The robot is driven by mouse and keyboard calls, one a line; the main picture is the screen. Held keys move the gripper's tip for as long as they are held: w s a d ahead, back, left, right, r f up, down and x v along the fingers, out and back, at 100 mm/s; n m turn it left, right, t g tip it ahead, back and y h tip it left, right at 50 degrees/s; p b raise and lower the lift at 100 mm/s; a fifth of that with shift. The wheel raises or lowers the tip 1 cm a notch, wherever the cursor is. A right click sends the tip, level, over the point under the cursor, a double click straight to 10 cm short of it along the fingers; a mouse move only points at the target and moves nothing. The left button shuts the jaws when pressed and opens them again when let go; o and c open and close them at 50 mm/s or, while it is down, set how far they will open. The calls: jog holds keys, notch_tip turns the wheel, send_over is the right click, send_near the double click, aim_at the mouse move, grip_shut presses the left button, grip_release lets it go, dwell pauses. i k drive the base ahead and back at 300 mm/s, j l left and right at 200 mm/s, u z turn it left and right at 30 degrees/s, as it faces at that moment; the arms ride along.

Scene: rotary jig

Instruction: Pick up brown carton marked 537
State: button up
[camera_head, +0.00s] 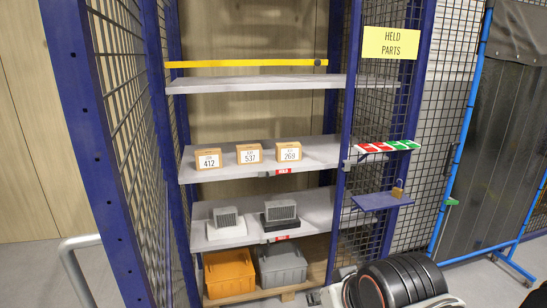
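The brown carton marked 537 (249,154) stands upright on the middle grey shelf of a blue-framed rack. Its white label faces me. It is the middle one of three similar cartons. The carton marked 412 (208,159) stands to its left, and the carton marked 269 (289,151) to its right, with small gaps between them. I do not see my gripper's fingers in this view. A black ribbed and white part, seemingly of my own arm, shows at the bottom right, below the shelves and apart from the cartons.
The middle shelf (320,146) has mesh side panels and blue posts beside it. A yellow bar (250,64) crosses above the top shelf (255,84). Below are two grey vented units, an orange bin (229,273) and a grey bin (281,266). A padlock (398,188) sits at right.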

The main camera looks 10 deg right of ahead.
aim_at(247, 154)
jog(key=i+l, duration=0.35)
jog(key=i, duration=0.2)
jog(key=i+l+z, duration=0.1)
jog(key=i+l, duration=0.25)
jog(key=i, duration=0.15)
jog(key=i+l, duration=0.3)
jog(key=i, duration=0.25)
jog(key=i+l, duration=0.15)
jog(key=i, duration=0.25)
jog(key=i+l, duration=0.2)
jog(key=i, duration=0.2)
jog(key=i+l+z, duration=0.1)
jog(key=i, duration=0.35)
jog(key=l, duration=0.05)
